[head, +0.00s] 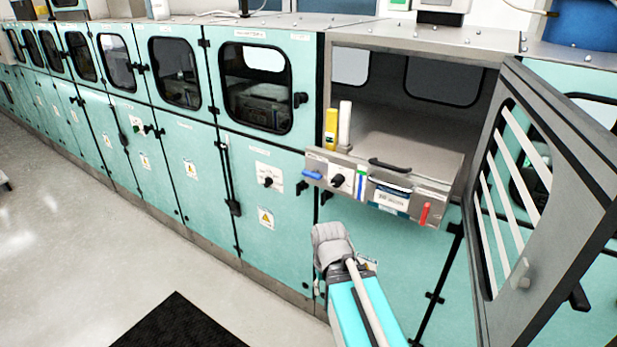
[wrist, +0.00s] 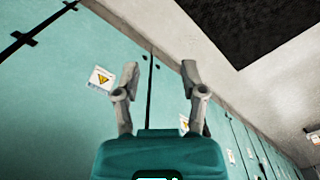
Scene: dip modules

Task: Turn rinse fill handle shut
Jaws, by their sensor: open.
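A metal control panel (head: 400,200) runs along the front of the open bay. It carries a blue handle (head: 312,174) at its left end, a black knob (head: 337,181) beside that, and a red handle (head: 425,214) at its right end. The labels are too small to read, so I cannot tell which one is the rinse fill handle. My gripper (wrist: 160,73) is open and empty in the wrist view, with its two fingers spread in front of teal cabinet fronts. My arm is below the panel in the head view, apart from the handles. The wrist view shows no handle.
The bay's windowed door (head: 545,200) stands swung open on the right. A yellow bottle (head: 331,128) and a white one stand at the bay's left. Teal cabinets (head: 190,165) run off to the left. A black mat (head: 175,325) lies on the clear pale floor.

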